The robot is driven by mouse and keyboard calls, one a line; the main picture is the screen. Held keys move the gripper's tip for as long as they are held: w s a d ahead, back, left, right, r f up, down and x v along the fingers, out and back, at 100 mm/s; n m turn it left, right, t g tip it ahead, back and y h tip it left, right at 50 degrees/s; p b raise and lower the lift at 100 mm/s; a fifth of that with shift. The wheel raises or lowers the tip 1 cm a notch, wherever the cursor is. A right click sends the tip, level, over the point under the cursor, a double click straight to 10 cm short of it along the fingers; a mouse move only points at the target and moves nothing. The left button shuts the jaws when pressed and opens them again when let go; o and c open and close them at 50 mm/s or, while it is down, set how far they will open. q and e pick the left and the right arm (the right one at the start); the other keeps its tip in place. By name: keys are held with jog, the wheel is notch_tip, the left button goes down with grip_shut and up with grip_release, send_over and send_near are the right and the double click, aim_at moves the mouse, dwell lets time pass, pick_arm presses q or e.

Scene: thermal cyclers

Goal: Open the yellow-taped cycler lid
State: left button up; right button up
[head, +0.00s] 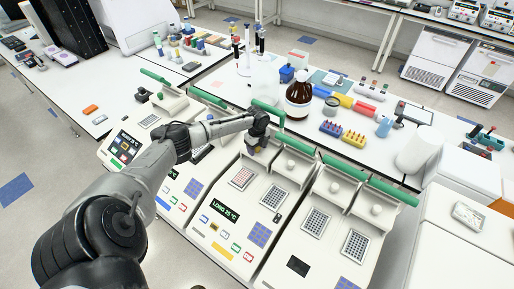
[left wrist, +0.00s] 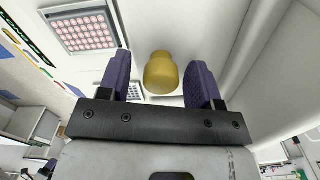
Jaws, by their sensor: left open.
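A row of pale thermal cyclers with green handle bars stands along the bench front. The cycler (head: 203,232) in the middle has a LONG 25°C screen and an exposed block with a red-patterned plate (head: 241,178), also in the left wrist view (left wrist: 83,32). My left gripper (head: 256,142) is at the raised lid area behind that plate. In the left wrist view its purple fingers (left wrist: 160,82) are open, with a rounded yellow knob (left wrist: 161,75) between them; contact is not clear. Its green handle bar (head: 268,107) is partly behind the gripper. I cannot make out which lid is yellow-taped.
Neighbouring units on the right have exposed blocks (head: 316,222) and white knobs (head: 377,210). Behind the cyclers stand a brown bottle (head: 298,97), tube racks (head: 353,138) and a white roll (head: 419,150). Open floor lies at the lower left.

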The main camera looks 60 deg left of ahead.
pick_arm(q)
notch_tip(320, 180, up, 14)
jog(key=b, duration=0.1)
jog(key=shift+f+b, duration=0.15)
jog(key=shift+b, duration=0.2)
dwell(0.7)
